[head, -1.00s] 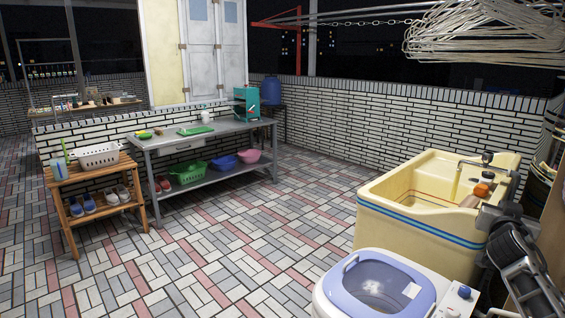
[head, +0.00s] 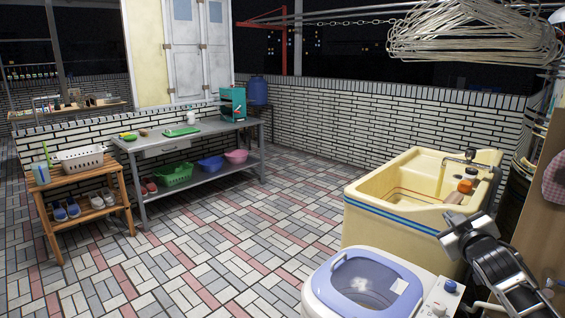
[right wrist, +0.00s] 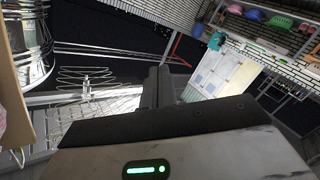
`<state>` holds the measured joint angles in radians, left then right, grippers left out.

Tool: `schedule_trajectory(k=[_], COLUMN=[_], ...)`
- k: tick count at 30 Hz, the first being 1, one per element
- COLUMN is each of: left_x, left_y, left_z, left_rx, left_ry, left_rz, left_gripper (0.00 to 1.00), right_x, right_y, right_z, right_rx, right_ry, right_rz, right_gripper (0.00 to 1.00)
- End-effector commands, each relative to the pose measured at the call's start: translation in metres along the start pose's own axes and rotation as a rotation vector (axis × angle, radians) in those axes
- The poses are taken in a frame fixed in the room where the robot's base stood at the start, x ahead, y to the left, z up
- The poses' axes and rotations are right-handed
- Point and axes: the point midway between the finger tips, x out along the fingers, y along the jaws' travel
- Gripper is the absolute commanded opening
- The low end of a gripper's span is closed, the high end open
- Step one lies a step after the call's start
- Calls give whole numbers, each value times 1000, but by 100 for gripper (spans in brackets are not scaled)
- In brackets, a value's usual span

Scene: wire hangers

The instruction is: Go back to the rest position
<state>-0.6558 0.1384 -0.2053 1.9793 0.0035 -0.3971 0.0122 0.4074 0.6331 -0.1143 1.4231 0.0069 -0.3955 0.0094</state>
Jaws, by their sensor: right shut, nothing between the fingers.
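My right gripper (head: 462,228) is in the lower right of the head view, in front of the cream sink. Its fingers (right wrist: 158,86) show in the right wrist view, shut with nothing between them. A tangled bundle of wire hangers (head: 475,36) hangs at the upper right of the head view, well above the gripper. Wire hangers (right wrist: 85,78) also show in the right wrist view, left of the fingers. My left gripper is in neither view.
The cream sink (head: 390,208) and a washing machine with a blue lid (head: 362,280) stand close to my right arm. A brown panel (head: 540,195) is at the right edge. A grey table (head: 215,130) and wooden rack (head: 75,178) stand far left. The tiled floor between is clear.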

Motion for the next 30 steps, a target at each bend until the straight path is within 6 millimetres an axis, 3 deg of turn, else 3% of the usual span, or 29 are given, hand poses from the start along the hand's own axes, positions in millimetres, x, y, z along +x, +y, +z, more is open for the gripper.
schedule_trajectory(k=[1,5,8,12,15,18,21,24,27,30], left_x=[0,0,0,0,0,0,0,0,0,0], left_y=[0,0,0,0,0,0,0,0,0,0], left_z=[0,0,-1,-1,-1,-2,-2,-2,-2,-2], left_rx=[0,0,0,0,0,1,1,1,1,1], left_ry=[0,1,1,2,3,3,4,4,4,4], left_rz=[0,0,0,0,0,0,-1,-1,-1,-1], left_gripper=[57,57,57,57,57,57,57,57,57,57], right_x=[-10,-42,-81,-151,-209,-267,-315,-347,-363,-365], right_y=[-29,-102,-161,-237,-282,-316,-336,-347,-351,-352], right_z=[13,45,71,101,117,126,129,129,128,128], right_rx=[8,37,75,151,221,296,363,412,436,440], right_ry=[-13,-52,-90,-156,-212,-273,-328,-368,-388,-391], right_rz=[-44,-157,-253,-382,-463,-527,-567,-588,-597,-598], right_gripper=[0,0,0,0,0,0,0,0,0,0])
